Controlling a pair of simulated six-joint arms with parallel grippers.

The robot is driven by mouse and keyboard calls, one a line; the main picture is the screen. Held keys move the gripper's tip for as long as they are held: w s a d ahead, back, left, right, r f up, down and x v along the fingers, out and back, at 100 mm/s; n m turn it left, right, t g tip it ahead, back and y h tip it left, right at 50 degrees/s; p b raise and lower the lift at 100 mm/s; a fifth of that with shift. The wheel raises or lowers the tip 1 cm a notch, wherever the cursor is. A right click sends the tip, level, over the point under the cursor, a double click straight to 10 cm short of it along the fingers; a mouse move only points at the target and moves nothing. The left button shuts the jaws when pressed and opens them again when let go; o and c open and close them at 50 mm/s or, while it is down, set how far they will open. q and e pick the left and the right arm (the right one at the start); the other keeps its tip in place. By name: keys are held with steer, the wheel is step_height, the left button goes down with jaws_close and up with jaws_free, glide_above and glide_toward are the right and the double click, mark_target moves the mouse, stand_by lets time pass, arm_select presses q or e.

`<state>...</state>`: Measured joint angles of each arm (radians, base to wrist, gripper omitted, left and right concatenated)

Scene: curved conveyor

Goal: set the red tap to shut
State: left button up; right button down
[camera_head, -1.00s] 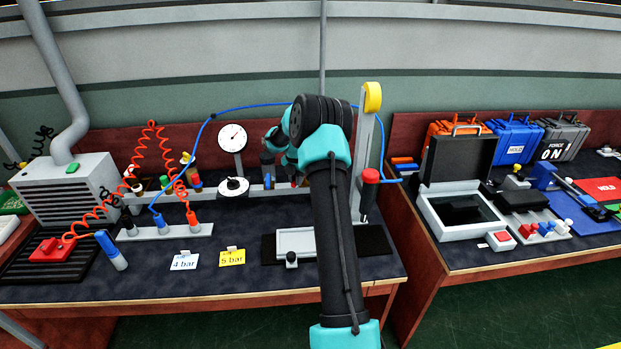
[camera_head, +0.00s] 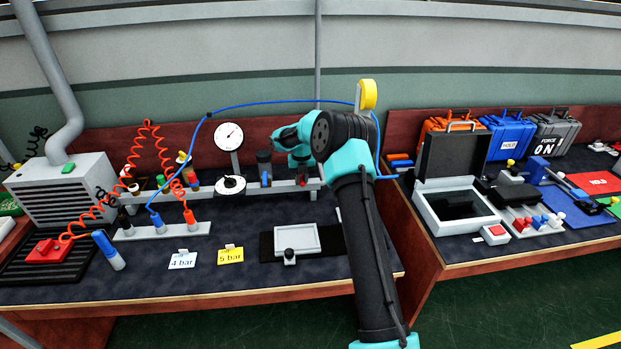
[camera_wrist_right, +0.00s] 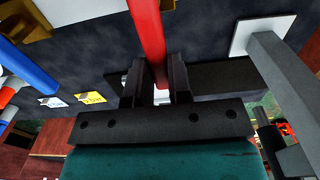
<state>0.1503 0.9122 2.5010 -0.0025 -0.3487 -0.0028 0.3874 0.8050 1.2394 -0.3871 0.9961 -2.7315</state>
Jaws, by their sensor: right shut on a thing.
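The red tap (camera_head: 302,181) is on the grey pipe rail at the back of the left bench, just right of a blue tap (camera_head: 266,178). In the right wrist view its long red handle (camera_wrist_right: 148,32) runs down between the black fingers. My right gripper (camera_wrist_right: 160,78) is shut on this handle. In the head view my right gripper (camera_head: 303,167) is small and partly hidden by its own arm, and it points down at the rail. The tap's body and exact angle are mostly hidden. My left gripper is not in view.
A round gauge (camera_head: 229,136) and a dial knob (camera_head: 230,184) stand left of the taps. A grey tray (camera_head: 296,256) lies on the bench in front. A tall post with a yellow cap (camera_head: 367,94) stands right, close to my arm. Orange hose coils hang at the left.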

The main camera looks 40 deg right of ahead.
mark_target(302, 179)
stand_by(0.3)
steer(key=c, duration=1)
jaws_free()
steer(key=shift+c, duration=0.2)
step_height(302, 179, up, 17)
steer(key=shift+r, duration=0.2)
